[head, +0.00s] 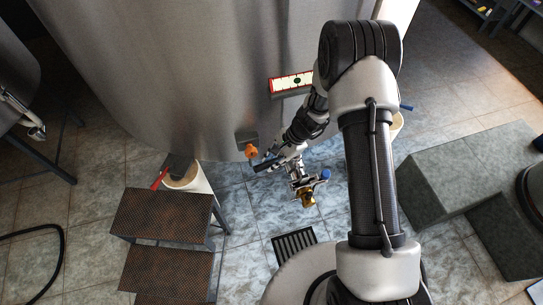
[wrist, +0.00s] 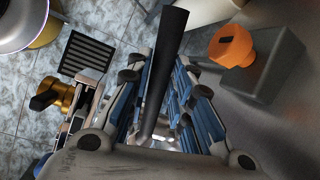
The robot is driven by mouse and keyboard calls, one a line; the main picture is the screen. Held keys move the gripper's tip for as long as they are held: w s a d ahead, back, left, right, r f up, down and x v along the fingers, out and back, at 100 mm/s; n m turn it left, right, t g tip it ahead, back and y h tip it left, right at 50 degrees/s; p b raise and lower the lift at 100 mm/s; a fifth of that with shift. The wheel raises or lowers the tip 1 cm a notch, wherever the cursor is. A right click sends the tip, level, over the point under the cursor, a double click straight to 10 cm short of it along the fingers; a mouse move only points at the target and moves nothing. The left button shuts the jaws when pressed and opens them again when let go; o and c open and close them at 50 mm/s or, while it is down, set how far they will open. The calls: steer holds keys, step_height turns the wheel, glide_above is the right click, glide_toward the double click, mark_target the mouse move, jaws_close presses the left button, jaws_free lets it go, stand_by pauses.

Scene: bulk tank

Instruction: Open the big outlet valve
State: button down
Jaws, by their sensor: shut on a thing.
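The steel tank (head: 190,70) fills the upper left of the head view. At its lower edge, the big outlet valve shows a long dark lever (head: 265,164), also seen in the wrist view (wrist: 171,45). My gripper (head: 288,156) is shut on this lever; in the wrist view the lever runs up between its fingers (wrist: 160,85). A steel pipe with a blue-handled part (head: 325,174) and a brass fitting (head: 308,198) hangs below. The brass fitting is at the left in the wrist view (wrist: 55,97). My fingers hide the valve's body.
An orange knob (head: 252,151) on a grey box is close beside the lever. A gauge panel (head: 292,82) is on the tank. A floor drain (head: 295,243) lies below; grey blocks (head: 455,175) stand right.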

steer(key=s+d+n+g, duration=0.1)
steer(key=n, duration=0.1)
steer(key=s+d+n+g+h, duration=0.1)
steer(key=d+n, duration=0.1)
steer(key=n, duration=0.1)
steer(key=s+d+n+g, duration=0.1)
steer(key=s+d+n, duration=0.1)
steer(key=shift+d+n, duration=0.1)
steer(key=shift+n, duration=0.3)
steer(key=shift+s+d+n+g+h, duration=0.25)
steer(key=shift+d+n+g+h, duration=0.2)
steer(key=shift+d+n, duration=0.55)
steer(key=shift+a, duration=0.1)
steer(key=c, duration=1.4)
jaws_free()
